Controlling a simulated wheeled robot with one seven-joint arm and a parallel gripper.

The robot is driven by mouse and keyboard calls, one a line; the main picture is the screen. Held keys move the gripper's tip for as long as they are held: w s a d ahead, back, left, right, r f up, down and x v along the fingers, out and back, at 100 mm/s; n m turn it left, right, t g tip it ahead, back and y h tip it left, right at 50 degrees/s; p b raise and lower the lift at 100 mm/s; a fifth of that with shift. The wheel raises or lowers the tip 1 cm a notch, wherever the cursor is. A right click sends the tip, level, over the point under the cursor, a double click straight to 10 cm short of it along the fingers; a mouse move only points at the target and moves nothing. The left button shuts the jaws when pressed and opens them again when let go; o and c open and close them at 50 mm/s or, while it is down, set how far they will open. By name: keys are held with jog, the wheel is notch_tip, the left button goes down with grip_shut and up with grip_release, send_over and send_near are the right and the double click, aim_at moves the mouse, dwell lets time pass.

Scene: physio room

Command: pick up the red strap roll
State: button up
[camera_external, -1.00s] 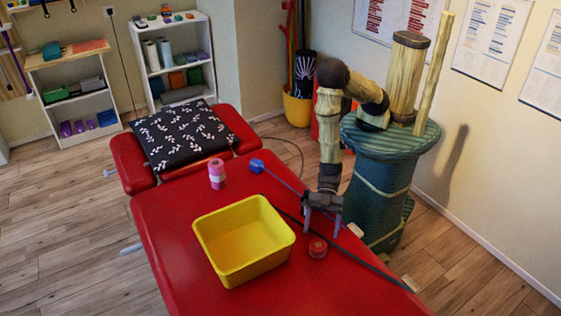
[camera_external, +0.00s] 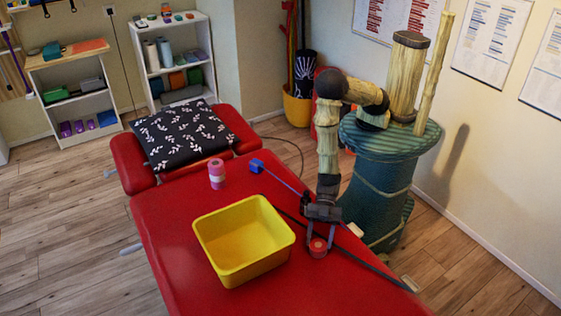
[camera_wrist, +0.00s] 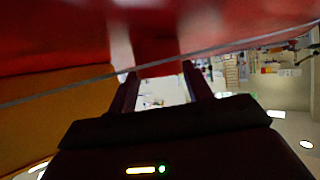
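The red strap roll (camera_external: 318,247) rests on the red treatment table (camera_external: 185,250), just right of the yellow bin. My gripper (camera_external: 319,243) points down over it, its two fingers apart with one on each side of the roll. I cannot tell whether either finger touches it. In the wrist view my gripper (camera_wrist: 158,82) shows two dark fingers spread apart. A blurred red surface fills the top there, and I cannot separate the roll from the table in it.
The yellow bin (camera_external: 207,245) stands close left of my gripper. A dark strap (camera_external: 375,268) runs along the right side. A patterned pillow (camera_external: 184,135) lies at the far end.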

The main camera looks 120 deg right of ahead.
aim_at(319, 239)
jog(key=c, duration=0.4)
notch_tip(319, 239, up, 10)
jog(key=shift+r, duration=0.1)
dwell(0.5)
dwell(0.5)
